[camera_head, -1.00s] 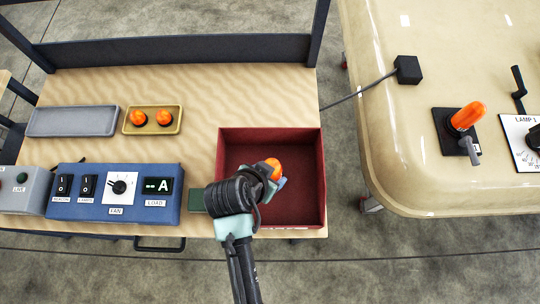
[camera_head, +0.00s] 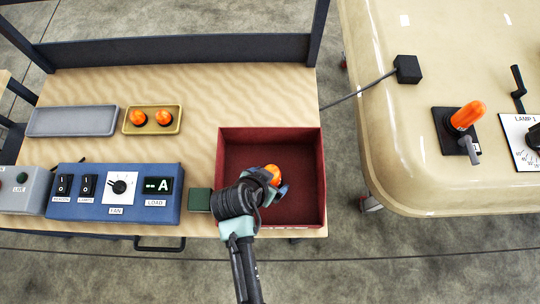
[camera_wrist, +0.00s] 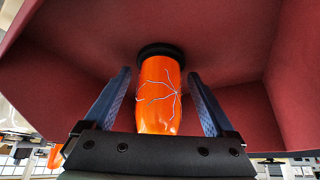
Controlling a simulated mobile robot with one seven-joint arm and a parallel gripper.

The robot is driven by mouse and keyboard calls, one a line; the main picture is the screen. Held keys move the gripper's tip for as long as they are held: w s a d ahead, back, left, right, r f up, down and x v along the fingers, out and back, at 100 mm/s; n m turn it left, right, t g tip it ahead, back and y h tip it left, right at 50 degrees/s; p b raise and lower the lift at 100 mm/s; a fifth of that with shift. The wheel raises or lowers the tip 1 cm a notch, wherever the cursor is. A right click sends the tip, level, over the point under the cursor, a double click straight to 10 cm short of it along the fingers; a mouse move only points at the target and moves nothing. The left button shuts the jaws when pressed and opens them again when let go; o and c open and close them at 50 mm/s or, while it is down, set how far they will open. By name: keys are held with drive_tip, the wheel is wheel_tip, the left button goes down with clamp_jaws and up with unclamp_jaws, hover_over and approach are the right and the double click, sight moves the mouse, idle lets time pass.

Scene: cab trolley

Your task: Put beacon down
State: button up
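An orange beacon (camera_head: 272,174) with pale crack-like lines and a black base is in the red box (camera_head: 228,150) on the trolley. In the wrist view the beacon (camera_wrist: 160,95) is between my two blue fingers, its black base against the box's red floor. My gripper (camera_head: 275,188) is inside the box. In the wrist view my gripper (camera_wrist: 160,100) is open, with a narrow gap on each side of the beacon. My wrist hides part of the box's front left in the head view.
Two orange domes (camera_head: 150,118) sit in a yellow tray, beside an empty grey tray (camera_head: 73,121). A blue switch panel (camera_head: 115,193) and small green block (camera_head: 199,199) are left of the box. Another orange beacon (camera_head: 467,115) stands on the cream surface (camera_head: 400,130) at right.

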drive_tip(key=shift+r, duration=0.1)
drive_tip(key=v, duration=1.2)
drive_tip(key=w+r+n+t+y, duration=0.1)
drive_tip(key=w+r+t, duration=0.4)
drive_tip(key=w+r, duration=0.6)
drive_tip(key=w+r+n+t+y, duration=0.15)
drive_tip(key=w+r+t, duration=0.45)
drive_tip(key=r, duration=0.9)
wheel_tip(320, 180, up, 17)
drive_tip(key=w+n+t, duration=0.1)
drive_tip(key=n+t, duration=0.1)
drive_tip(key=t, duration=0.2)
drive_tip(key=s+d+r+n+t, duration=0.1)
drive_tip(key=s+r+t, duration=0.2)
drive_tip(key=r, duration=0.7)
drive_tip(key=s+d+r+n+t, duration=0.1)
drive_tip(key=s+r+t, duration=0.3)
drive_tip(key=r, duration=0.6)
drive_tip(key=shift+s+d+y, duration=0.35)
drive_tip(key=shift+s+d, duration=0.25)
drive_tip(key=shift+s, duration=0.5)
